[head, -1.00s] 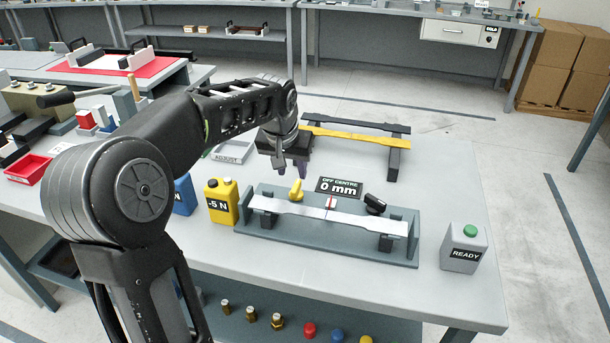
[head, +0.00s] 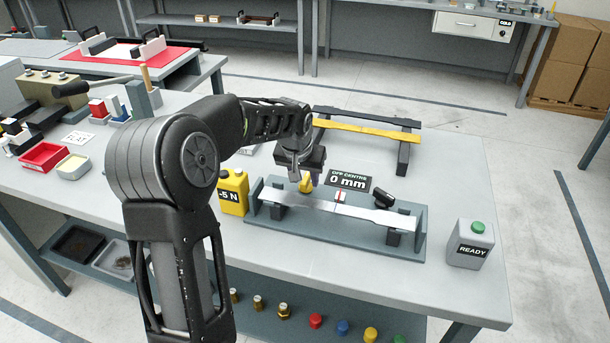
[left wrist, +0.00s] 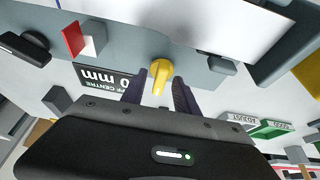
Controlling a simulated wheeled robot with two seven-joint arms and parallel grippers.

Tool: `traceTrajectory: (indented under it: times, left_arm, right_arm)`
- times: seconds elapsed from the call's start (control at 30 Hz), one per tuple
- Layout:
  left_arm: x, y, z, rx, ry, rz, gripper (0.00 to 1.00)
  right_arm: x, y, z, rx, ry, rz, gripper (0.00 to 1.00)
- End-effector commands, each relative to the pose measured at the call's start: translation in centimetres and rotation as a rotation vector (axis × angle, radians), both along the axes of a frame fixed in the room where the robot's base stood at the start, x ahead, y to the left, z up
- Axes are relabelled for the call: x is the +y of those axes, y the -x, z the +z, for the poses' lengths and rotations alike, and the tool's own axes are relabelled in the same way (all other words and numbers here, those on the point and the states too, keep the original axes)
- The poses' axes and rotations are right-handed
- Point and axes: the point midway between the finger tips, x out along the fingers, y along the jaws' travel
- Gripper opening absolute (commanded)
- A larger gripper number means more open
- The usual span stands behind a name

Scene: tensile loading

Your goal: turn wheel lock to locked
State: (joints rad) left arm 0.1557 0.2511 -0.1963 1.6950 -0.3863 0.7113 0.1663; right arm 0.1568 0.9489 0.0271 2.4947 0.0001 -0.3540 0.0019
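A yellow knob (head: 305,184) stands at the back of the grey test fixture (head: 330,237), left of the 0 mm sign; it may be the wheel lock, but no label confirms it. My left gripper (head: 300,178) is over the knob and partly hides it. In the left wrist view the open fingers (left wrist: 159,84) stand on either side of the yellow knob (left wrist: 160,76), with gaps showing. A black knob (head: 384,199) sits farther right on the fixture; it shows at the left of the wrist view (left wrist: 25,48). My right gripper is in neither view.
A silver specimen bar (head: 370,213) lies along the fixture. The "0 mm" sign (head: 348,181) stands behind it. A black-and-yellow rack (head: 365,133) stands behind.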

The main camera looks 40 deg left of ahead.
Motion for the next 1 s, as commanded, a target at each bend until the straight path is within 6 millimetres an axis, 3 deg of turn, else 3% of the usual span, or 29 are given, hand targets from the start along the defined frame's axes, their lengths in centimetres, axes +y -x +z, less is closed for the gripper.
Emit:
traceTrajectory:
  times: [0.23,0.67,1.0]
  left_arm:
    - [0.03,-0.02,-0.04,-0.001,0.000,0.000,0.36]
    - [0.02,-0.02,-0.01,-0.001,0.000,0.000,0.00]
    - [0.02,-0.03,0.00,-0.001,0.000,0.000,0.00]
  right_arm:
    - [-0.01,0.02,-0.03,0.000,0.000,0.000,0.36]
    - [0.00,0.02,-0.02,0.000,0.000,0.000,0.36]
    - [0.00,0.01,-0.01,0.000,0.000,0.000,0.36]
